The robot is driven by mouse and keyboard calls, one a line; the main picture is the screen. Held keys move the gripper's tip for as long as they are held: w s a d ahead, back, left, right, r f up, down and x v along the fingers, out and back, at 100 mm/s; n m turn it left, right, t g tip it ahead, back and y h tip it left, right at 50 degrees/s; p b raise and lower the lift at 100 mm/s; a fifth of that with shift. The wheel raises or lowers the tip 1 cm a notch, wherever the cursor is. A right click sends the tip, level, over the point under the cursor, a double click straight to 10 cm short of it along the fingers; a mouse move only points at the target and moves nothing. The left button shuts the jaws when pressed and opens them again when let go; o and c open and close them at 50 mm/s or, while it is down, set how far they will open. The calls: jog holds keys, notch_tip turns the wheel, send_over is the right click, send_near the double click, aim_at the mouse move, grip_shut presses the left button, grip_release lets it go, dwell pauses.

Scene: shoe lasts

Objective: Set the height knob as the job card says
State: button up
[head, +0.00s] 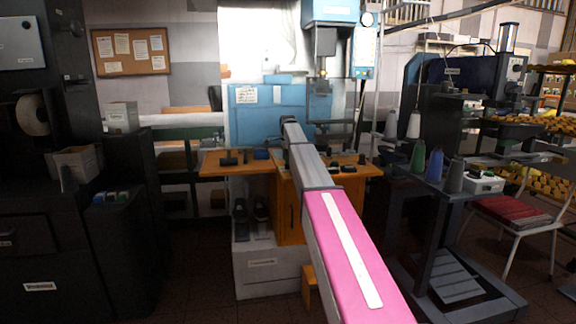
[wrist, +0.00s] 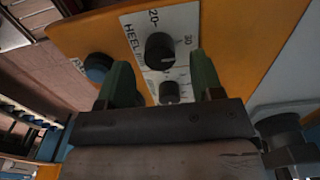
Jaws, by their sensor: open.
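In the wrist view a round black knob (wrist: 160,52) sits on a white scale plate (wrist: 186,20) marked HEEL, 20 and 30, on an orange panel. Its exact pointer setting is too small to tell. A smaller black knob (wrist: 170,92) sits just below it. My gripper (wrist: 161,62) is open, its two green fingers on either side of these knobs with nothing between them gripped. I cannot tell whether a finger touches a knob. In the head view a white sheet (head: 246,94) is on the blue machine; its writing is illegible, so I cannot tell if it is the job card.
The blue machine (head: 270,112) stands behind an orange worktop (head: 228,166) with small dark items. A trolley (head: 445,190) with thread cones is on the right. A pinboard (head: 131,51) with papers hangs behind.

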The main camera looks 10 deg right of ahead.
jog(key=shift+f, duration=1.4)
jog(key=c, duration=0.9)
